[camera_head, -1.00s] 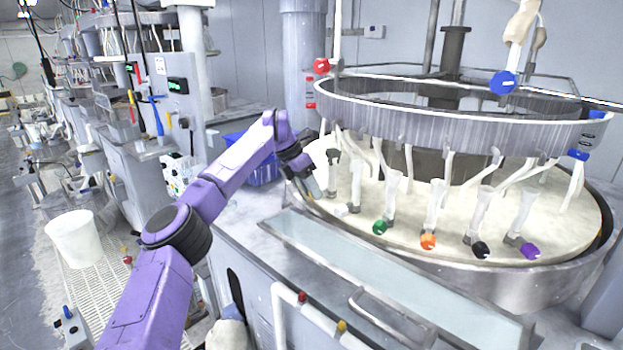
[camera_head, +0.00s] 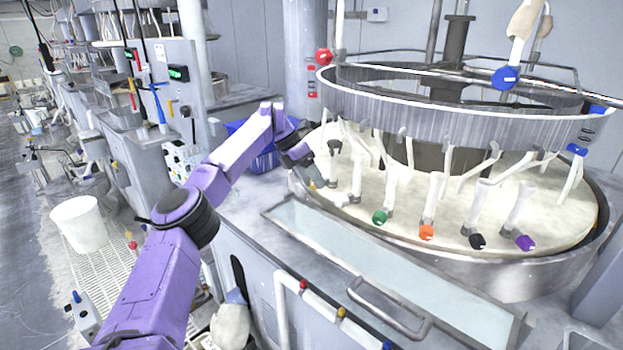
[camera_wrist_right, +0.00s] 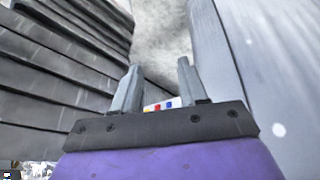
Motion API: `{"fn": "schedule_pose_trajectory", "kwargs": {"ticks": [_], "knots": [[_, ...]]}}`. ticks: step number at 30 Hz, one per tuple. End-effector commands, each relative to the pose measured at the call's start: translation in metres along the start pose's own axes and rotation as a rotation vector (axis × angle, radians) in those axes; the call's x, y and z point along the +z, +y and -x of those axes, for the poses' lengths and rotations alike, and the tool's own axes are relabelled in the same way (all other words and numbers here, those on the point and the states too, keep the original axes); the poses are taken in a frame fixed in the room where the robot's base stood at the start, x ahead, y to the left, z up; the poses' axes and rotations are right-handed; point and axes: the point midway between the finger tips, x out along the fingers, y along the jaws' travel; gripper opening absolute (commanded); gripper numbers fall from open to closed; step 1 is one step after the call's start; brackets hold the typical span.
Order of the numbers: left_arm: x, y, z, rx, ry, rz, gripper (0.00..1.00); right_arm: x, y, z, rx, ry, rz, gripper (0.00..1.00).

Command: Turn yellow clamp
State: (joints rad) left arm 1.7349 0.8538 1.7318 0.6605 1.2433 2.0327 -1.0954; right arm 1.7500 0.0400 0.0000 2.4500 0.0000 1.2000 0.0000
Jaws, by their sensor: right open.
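A small yellowish spot, perhaps the yellow clamp (camera_head: 313,183), shows at the left rim of the round platen (camera_head: 400,208). My left gripper (camera_head: 314,176) is right over it and partly hides it. I cannot tell whether its fingers touch the clamp or whether they are open or shut. Along the platen's front rim stand a green clamp (camera_head: 379,217), an orange clamp (camera_head: 426,232), a black clamp (camera_head: 477,241) and a purple clamp (camera_head: 524,242). My right gripper (camera_wrist_right: 157,88) is open and empty in the right wrist view, with grey ribbed and flat surfaces around it.
A metal ring (camera_head: 450,108) hangs above the platen, with pale arms reaching down. A red knob (camera_head: 323,57) and a blue knob (camera_head: 505,77) sit near its top. A blue bin (camera_head: 262,162) stands behind my left arm. A white bucket (camera_head: 80,224) stands at left.

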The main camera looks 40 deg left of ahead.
Motion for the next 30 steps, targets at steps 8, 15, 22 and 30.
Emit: {"fn": "schedule_pose_trajectory", "kwargs": {"ticks": [8, 15, 22, 30], "knots": [[0.000, 0.000, 0.012, 0.001, 0.001, 0.002, 0.57, 0.000, 0.000, 0.000, 0.000, 0.000, 0.000, 0.43], [0.003, -0.002, 0.074, 0.002, -0.001, 0.003, 0.57, -0.008, 0.002, 0.019, 0.000, 0.000, 0.000, 0.43], [0.001, -0.001, 0.105, 0.001, 0.001, 0.002, 0.57, -0.016, 0.003, 0.038, 0.000, 0.000, 0.000, 0.43], [-0.001, 0.001, 0.105, 0.000, 0.001, 0.000, 0.57, -0.015, 0.003, 0.037, 0.000, 0.000, 0.000, 0.43]]}}
